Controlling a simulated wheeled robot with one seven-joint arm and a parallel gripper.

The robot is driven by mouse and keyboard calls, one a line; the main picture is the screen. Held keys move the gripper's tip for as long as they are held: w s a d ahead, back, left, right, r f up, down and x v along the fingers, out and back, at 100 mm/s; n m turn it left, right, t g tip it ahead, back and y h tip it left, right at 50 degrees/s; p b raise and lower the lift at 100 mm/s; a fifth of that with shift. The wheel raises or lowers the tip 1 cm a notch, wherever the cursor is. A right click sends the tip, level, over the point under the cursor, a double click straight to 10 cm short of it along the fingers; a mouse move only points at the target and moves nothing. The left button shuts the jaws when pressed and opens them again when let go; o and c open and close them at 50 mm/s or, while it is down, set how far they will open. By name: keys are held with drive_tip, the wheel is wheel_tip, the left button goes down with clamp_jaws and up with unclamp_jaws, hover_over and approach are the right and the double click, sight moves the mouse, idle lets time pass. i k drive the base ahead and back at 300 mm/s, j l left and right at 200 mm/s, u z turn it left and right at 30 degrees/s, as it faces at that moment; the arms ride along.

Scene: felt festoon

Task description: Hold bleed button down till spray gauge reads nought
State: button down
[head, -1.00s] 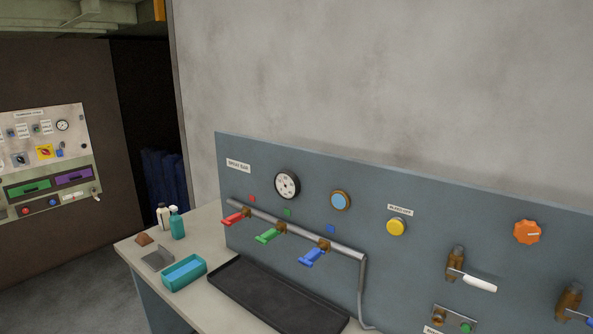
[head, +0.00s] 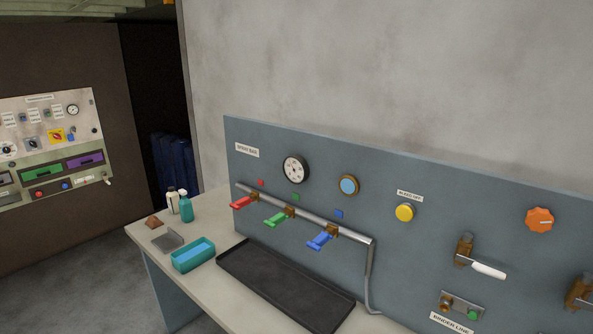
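A round yellow button (head: 404,212) stands out from the grey-blue panel (head: 450,185), below a small white label that seems to read "BLEED OFF". To its left, a white-faced gauge with a black rim (head: 295,169) sits near a label reading "SPRAY BAR" (head: 247,150). The gauge's needle is too small to read. Nothing touches the button. My gripper is not in view.
A pipe (head: 325,224) with red (head: 241,202), green (head: 276,220) and blue (head: 320,240) levers runs below the gauge. A black tray (head: 285,287), a teal box (head: 193,255) and bottles (head: 187,208) stand on the counter. An orange knob (head: 540,220) and a white-handled valve (head: 488,270) are right of the button.

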sight(404, 212)
drive_tip(key=i+j+z, duration=0.3)
drive_tip(key=j, duration=0.25)
drive_tip(key=i+j+z, duration=0.2)
drive_tip(key=j, duration=0.15)
drive_tip(key=i+j+z, duration=0.15)
drive_tip(key=j, duration=0.15)
drive_tip(key=i+j+z, duration=0.15)
drive_tip(key=j, duration=0.2)
drive_tip(key=j+z, duration=0.15)
drive_tip(key=j, duration=0.2)
drive_tip(key=i, duration=0.05)
